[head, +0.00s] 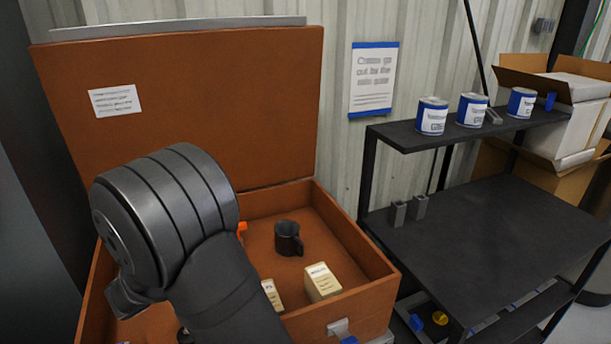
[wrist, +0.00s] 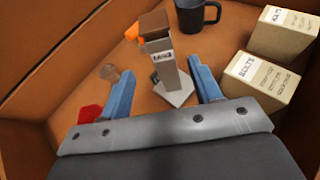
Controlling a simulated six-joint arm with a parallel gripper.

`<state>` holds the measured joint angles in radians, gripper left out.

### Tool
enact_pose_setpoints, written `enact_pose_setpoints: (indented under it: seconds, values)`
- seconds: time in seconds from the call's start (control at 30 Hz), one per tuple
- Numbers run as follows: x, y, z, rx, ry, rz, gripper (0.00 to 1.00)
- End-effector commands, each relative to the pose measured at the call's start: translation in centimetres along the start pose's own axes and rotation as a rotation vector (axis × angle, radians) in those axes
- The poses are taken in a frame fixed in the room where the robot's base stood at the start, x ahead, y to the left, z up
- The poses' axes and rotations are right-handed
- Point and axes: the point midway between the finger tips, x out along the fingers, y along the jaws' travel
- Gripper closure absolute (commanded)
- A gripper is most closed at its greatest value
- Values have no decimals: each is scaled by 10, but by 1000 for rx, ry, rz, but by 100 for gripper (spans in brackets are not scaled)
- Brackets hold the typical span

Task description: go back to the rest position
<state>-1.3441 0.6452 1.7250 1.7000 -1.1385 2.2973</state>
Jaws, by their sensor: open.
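My gripper (wrist: 160,68) shows in the wrist view with its two blue fingers spread apart. It is inside the open brown chest (head: 357,247). A grey upright piece with a brown top and a label (wrist: 163,68) stands on a pale flat base between and beyond the fingers. I see a gap on each side of it, wider on the left. In the head view my arm reaches down into the chest and hides the gripper and the grey piece.
In the chest are a dark mug (head: 287,239), cream boxes (head: 322,282), an orange item (wrist: 132,32) and a red item (wrist: 90,114). The raised lid (head: 200,110) stands behind my arm. A black shelf (head: 500,225) with blue-and-white cans (head: 432,117) stands right.

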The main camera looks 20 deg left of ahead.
Motion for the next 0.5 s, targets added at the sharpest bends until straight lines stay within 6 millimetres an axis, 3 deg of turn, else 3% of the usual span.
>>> enact_pose_setpoints:
  seconds: [0.5]
  values:
    - [102, -1, -1, 0, 2, -4, 42]
